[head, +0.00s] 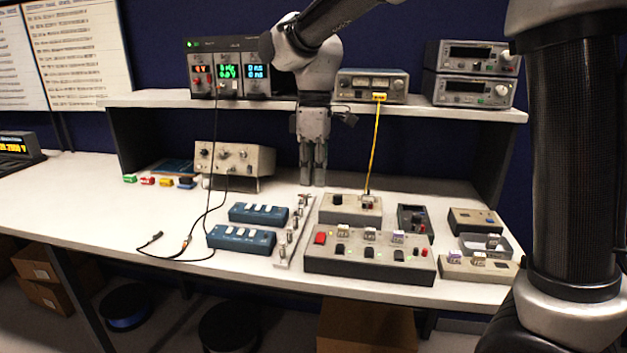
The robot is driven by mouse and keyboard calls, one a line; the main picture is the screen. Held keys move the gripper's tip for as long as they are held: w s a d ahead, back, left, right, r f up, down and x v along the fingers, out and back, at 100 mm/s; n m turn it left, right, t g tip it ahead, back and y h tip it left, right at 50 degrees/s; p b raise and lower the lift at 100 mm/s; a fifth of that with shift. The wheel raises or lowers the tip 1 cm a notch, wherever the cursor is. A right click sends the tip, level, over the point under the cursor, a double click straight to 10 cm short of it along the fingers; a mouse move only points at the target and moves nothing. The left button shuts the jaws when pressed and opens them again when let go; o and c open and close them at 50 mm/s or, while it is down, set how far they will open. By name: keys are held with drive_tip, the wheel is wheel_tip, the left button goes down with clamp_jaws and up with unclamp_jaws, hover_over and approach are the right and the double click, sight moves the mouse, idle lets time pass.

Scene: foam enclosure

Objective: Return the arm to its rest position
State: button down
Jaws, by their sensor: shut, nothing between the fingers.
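My gripper (313,178) hangs from my arm at the middle of the head view, fingers pointing down and together. It is shut and empty. It is in front of the shelf, with its tips above the rear part of the white bench (90,215), behind the grey box with the yellow cable (350,209). I cannot tell the exact height of the tips above the bench. My arm reaches in from the top, and its dark link covers part of the right side.
A shelf (150,98) carries a power supply (228,75) and other instruments. Two blue boxes (241,238), a row of small metal parts (290,240) and a grey switch panel (368,268) lie on the bench. A yellow cable (374,145) and black leads (208,205) hang down.

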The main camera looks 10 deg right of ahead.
drive_tip(key=s+d+r+m+t, duration=0.1)
drive_tip(key=s+d+m+t, duration=0.2)
drive_tip(key=s+d+m, duration=0.4)
drive_tip(key=s+d+m+t, duration=0.2)
drive_tip(key=s+d+m, duration=0.5)
drive_tip(key=d, duration=1.4)
drive_tip(key=shift+s+r+t, duration=0.35)
drive_tip(key=shift+s+t, duration=0.05)
drive_tip(key=shift+s, duration=2.35)
drive_tip(key=shift+d, duration=0.1)
